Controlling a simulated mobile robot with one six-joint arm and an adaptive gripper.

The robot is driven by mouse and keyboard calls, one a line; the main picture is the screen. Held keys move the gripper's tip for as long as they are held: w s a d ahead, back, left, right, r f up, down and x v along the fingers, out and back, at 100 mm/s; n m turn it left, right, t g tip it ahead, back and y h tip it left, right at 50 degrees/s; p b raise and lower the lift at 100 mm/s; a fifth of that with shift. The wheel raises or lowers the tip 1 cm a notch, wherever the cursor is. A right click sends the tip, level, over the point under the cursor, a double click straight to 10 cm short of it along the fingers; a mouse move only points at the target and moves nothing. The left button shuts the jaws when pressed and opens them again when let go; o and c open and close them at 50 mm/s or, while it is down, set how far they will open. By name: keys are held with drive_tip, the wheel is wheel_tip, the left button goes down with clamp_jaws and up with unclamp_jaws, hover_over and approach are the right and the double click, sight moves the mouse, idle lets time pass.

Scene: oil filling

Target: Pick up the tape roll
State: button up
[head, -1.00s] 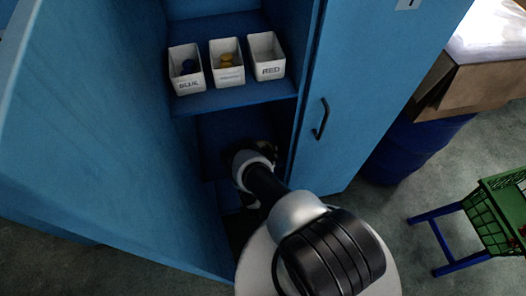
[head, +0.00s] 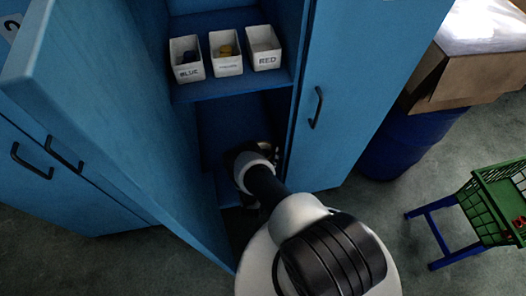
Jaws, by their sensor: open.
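I cannot make out a tape roll in the head view. My arm reaches into the lower compartment of the open blue cabinet (head: 200,95), below the bin shelf. My gripper (head: 236,154) shows only as a dark part beyond the wrist. Its fingertips are hidden behind my arm and in shadow, and I see nothing held.
The open cabinet door (head: 130,140) stands close on the left of my arm. A closed door with a handle (head: 316,108) is on the right.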

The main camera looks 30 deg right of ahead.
drive_tip(key=shift+o, duration=1.3)
drive_tip(key=shift+s+a, duration=0.1)
drive_tip(key=v, duration=0.7)
drive_tip(key=shift+s, duration=0.2)
